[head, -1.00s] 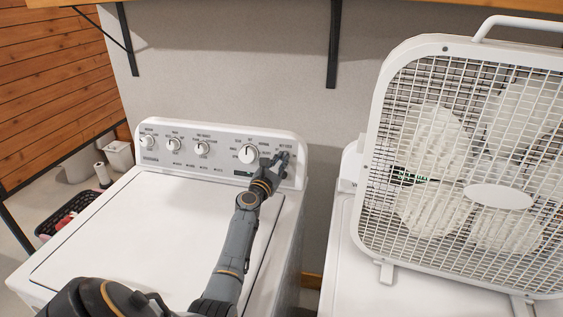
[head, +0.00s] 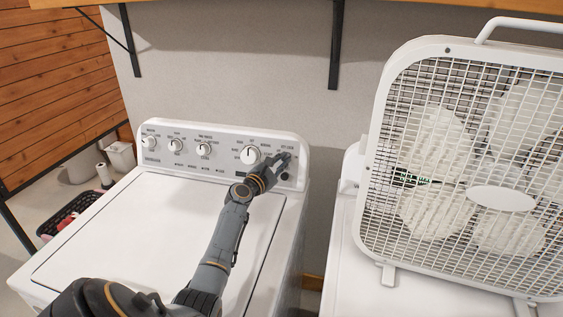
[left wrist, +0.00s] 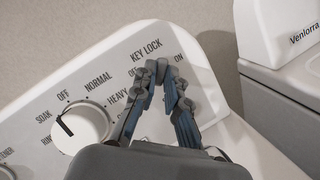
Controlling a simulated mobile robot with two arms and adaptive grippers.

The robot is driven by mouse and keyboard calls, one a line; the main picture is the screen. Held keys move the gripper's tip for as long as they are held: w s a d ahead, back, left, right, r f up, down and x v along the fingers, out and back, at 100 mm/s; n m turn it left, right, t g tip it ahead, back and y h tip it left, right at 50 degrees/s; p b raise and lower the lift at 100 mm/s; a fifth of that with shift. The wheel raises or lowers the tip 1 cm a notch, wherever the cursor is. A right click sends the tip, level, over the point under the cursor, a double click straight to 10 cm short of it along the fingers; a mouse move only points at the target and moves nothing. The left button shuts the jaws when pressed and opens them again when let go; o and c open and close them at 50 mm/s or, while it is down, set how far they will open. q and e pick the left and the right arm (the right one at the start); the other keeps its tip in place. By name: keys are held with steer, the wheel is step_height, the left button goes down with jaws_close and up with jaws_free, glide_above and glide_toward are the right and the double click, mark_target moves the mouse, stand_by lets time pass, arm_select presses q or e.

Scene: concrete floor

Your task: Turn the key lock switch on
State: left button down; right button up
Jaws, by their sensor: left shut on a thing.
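The washer's white control panel (head: 226,146) carries the key lock switch at its right end. In the left wrist view, the KEY LOCK lettering (left wrist: 146,50) stands just above my left gripper (left wrist: 162,72), with OFF left of the fingertips and ON right of them. My left gripper (head: 282,161) is shut on the key lock switch at the panel. The fingertips hide the switch itself, so I cannot tell which way it points. My right gripper is in neither view.
A white box fan (head: 462,170) stands on the neighbouring white machine (head: 345,262) at right. A wooden shelf (head: 300,8) runs overhead. The washer lid (head: 140,235) is clear apart from my arm above it.

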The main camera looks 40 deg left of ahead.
arm_select(q)
steer(key=shift+r, duration=0.1)
steer(key=c, duration=1.4)
jaws_free()
steer(key=shift+w, duration=0.1)
steer(key=shift+s, duration=0.2)
steer(key=s, duration=0.3)
steer(key=s+d, duration=0.1)
steer(key=s, duration=0.3)
steer(key=s+d, duration=0.1)
steer(key=s, duration=0.3)
steer(key=shift+s+d, duration=0.15)
steer(key=shift+s, duration=0.1)
